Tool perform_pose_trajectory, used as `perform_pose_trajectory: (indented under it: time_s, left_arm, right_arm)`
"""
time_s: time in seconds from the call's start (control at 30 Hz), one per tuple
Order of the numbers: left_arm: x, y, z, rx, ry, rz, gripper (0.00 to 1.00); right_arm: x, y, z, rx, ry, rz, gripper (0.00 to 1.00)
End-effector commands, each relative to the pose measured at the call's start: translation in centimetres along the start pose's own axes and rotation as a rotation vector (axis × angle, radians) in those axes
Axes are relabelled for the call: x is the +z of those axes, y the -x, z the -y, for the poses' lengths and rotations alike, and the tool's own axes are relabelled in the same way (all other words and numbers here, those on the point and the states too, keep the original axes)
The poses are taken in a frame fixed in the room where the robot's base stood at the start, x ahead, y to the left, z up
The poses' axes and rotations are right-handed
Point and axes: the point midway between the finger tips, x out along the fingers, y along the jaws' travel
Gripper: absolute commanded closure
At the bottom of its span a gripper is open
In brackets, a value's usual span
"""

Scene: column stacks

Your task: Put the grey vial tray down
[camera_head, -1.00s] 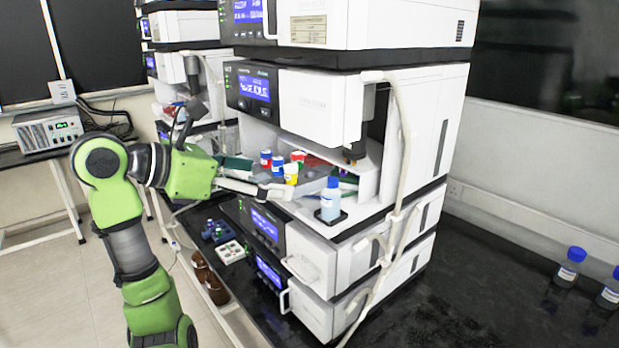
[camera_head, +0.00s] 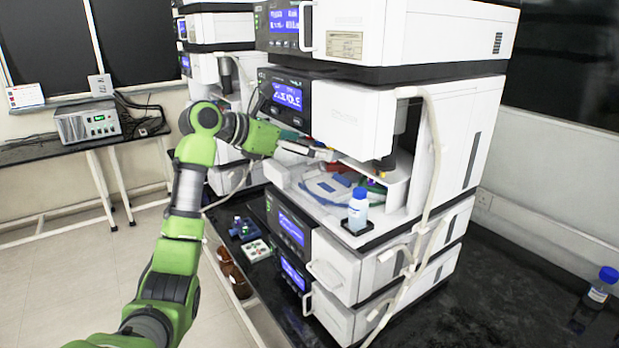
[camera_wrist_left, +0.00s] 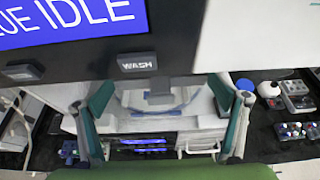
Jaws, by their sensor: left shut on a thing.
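My left gripper (camera_head: 318,151) reaches in from the left and is level with the lower edge of the white front panel, above the open shelf (camera_head: 283,180). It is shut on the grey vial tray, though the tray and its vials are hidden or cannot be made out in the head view. In the left wrist view the two green fingers (camera_wrist_left: 165,118) stand wide apart on either side of the picture, and the tray is not clear between them. My right gripper is not in view.
A clear bottle with a blue cap (camera_head: 357,210) stands at the shelf's front right corner. Red and green items lie deeper in the shelf. A hose (camera_head: 433,160) hangs at the right. The dark panel with the WASH button (camera_wrist_left: 137,64) is close to my left gripper.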

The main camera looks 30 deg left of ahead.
Motion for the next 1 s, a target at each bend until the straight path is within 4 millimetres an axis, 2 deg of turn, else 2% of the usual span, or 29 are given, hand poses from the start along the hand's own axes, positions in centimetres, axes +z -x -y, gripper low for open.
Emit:
perform_pose_trajectory:
  time_s: [0.23,0.7,1.0]
  left_arm:
    - [0.7,-1.6,-1.8,0.0,0.002,0.0,0.45]
    - [-5.9,-4.2,-1.6,-0.001,0.002,-0.001,0.45]
    - [-8.2,-5.2,-1.5,-0.003,0.002,0.0,0.45]
  right_arm:
    - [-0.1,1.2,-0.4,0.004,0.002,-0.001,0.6]
    - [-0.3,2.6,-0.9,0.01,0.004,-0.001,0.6]
    - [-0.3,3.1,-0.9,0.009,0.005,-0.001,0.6]
